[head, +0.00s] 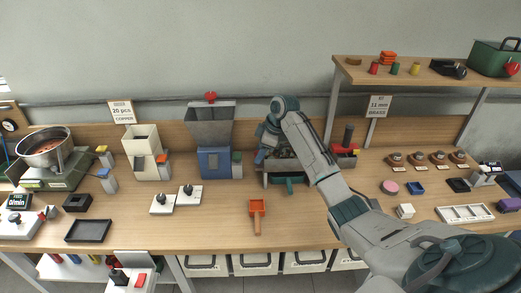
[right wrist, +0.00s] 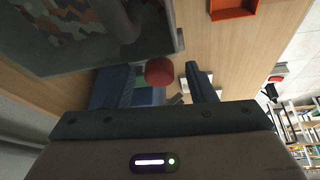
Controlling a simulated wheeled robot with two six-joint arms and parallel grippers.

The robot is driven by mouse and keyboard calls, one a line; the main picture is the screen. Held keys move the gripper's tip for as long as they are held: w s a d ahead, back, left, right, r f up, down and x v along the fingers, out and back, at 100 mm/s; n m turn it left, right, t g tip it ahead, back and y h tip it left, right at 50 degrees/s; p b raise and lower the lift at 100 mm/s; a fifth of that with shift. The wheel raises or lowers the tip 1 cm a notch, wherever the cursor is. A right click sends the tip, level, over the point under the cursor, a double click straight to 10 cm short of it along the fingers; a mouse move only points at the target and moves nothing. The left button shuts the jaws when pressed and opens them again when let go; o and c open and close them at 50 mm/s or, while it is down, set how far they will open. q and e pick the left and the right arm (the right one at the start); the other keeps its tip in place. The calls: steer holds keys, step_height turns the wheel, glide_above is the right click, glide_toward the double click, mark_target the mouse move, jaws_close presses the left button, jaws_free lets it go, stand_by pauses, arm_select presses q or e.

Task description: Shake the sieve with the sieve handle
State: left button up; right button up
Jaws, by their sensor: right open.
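The sieve (head: 283,163) is a grey tray-like box on the bench, partly hidden behind my right arm. In the right wrist view, a grey tray (right wrist: 65,50) with mottled pieces inside fills the upper left and appears to be the sieve. A round red knob (right wrist: 158,71), apparently the sieve handle, shows between the fingers of my right gripper (right wrist: 160,88). The fingers are apart, with visible gaps on both sides of the knob. In the head view, my right gripper (head: 263,149) is at the sieve's left side, and the knob is hidden. My left gripper is out of view.
A blue machine with a grey hopper (head: 210,125) stands close left of the sieve. An orange scoop (head: 257,212) lies in front, on clear bench. A red-and-black device (head: 346,150) stands right of the sieve. A raised wooden shelf (head: 425,78) is at the upper right.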

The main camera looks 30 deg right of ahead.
jaws_close()
steer(key=shift+w+d+b, duration=0.15)
steer(key=shift+w+d, duration=0.3)
steer(key=shift+w, duration=0.3)
steer(key=shift+w+d+b, duration=0.15)
steer(key=shift+w+d, duration=0.3)
steer(key=shift+w, duration=0.25)
jaws_free()
steer(key=shift+s, duration=0.1)
steer(key=shift+r, duration=0.1)
